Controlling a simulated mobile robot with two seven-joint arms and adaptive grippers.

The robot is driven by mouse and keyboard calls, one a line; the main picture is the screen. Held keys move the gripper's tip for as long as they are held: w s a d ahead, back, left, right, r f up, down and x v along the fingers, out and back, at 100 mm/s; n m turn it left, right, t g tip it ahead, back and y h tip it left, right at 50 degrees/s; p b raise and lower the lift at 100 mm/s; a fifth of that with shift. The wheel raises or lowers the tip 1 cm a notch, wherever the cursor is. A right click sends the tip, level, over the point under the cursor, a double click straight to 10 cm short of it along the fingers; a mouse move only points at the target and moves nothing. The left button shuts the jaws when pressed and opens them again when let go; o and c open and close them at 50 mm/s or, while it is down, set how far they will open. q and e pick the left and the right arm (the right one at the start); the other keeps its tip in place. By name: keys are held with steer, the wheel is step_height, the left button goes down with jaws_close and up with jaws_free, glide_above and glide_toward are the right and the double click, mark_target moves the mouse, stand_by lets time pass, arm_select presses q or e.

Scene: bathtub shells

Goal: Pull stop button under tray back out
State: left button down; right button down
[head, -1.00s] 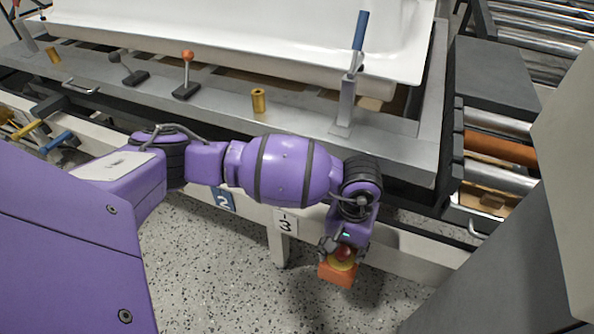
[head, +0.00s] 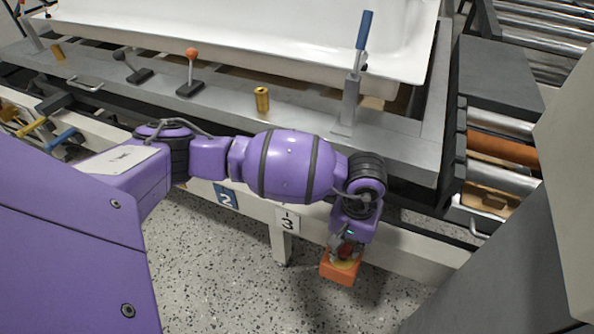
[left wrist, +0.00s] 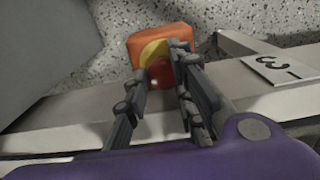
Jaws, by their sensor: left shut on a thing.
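The stop button is a red knob (left wrist: 161,72) on a yellow disc (left wrist: 153,50) atop an orange box (head: 341,272). The box also shows in the left wrist view (left wrist: 160,33). It sits below the front edge of the tray, right of the number 3 plate. My left gripper (head: 345,248) reaches down to it from above. In the left wrist view its two fingers (left wrist: 163,70) lie on either side of the red knob and are shut on it. The fingers partly hide the knob. My right gripper is not in view.
A white tub (head: 270,35) rests above the grey metal tray (head: 215,112). Levers with orange (head: 191,70) and blue (head: 363,40) handles stand on the tray. Plates 2 (head: 226,197) and 3 (head: 287,220) mark the white beam. Rollers (head: 502,150) lie at the right. Speckled floor is clear below.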

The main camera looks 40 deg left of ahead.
arm_select(q)
steer(key=c, duration=1.3)
jaws_free()
steer(key=shift+a, duration=0.4)
steer(key=shift+d, duration=0.1)
steer(key=shift+w+d+r, duration=0.1)
steer(key=shift+r, duration=0.35)
steer(key=shift+r+p, duration=1.6)
steer(key=shift+r, duration=1.1)
steer(key=shift+f, duration=0.1)
steer(key=shift+f, duration=0.1)
